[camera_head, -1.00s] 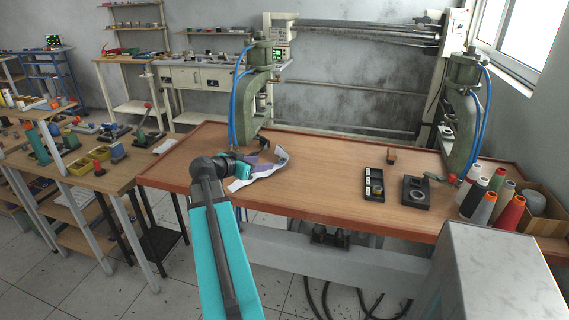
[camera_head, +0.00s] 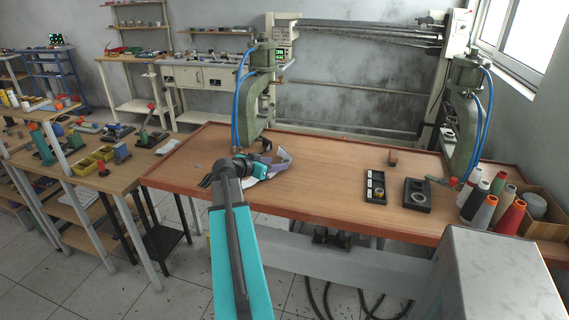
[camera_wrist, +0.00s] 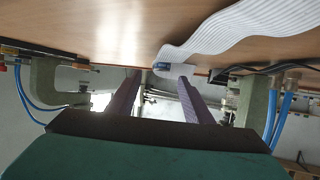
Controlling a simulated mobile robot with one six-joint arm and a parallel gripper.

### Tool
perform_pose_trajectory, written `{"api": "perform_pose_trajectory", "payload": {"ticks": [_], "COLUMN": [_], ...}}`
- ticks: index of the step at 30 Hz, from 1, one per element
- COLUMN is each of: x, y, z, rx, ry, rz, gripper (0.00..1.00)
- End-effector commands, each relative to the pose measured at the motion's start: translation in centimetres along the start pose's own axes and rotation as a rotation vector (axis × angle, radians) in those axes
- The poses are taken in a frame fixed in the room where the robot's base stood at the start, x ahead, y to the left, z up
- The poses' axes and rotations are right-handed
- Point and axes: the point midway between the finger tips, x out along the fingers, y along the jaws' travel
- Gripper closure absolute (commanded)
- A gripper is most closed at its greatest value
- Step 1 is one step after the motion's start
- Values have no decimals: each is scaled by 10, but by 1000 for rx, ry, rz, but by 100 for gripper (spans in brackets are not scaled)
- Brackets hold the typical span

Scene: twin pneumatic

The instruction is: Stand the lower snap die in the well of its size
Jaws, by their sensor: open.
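My gripper (camera_head: 267,159) is open, low over the left part of the bench. In the wrist view its two purple fingers (camera_wrist: 160,88) stand apart with a gap between them. A small dark-blue piece (camera_wrist: 163,66) shows beyond the fingertips, by the end of a white ribbed band; I cannot tell whether it is the lower snap die. A black tray (camera_head: 376,199) with labelled wells lies right of centre on the bench, with a small brass-coloured piece (camera_head: 378,192) in its front part. A black block (camera_head: 417,204) with a pale ring lies to its right.
The white ribbed band (camera_head: 282,160) lies on the wooden bench (camera_head: 320,185) beside my gripper. Green presses stand at left (camera_head: 256,105) and right (camera_head: 461,130), with blue hoses. Thread cones (camera_head: 484,211) stand at the right. The bench middle is clear.

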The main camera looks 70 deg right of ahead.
Motion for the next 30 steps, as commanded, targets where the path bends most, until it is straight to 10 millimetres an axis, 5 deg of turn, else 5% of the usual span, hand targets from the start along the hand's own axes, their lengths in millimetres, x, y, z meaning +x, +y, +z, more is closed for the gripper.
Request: {"api": "perform_pose_trajectory", "payload": {"ticks": [19, 30], "x": [15, 50], "y": [-2, -7], "z": [0, 0], "rx": [-1, -1], "ry": [-1, -1], "rz": [-1, -2], "gripper": [54, 54]}}
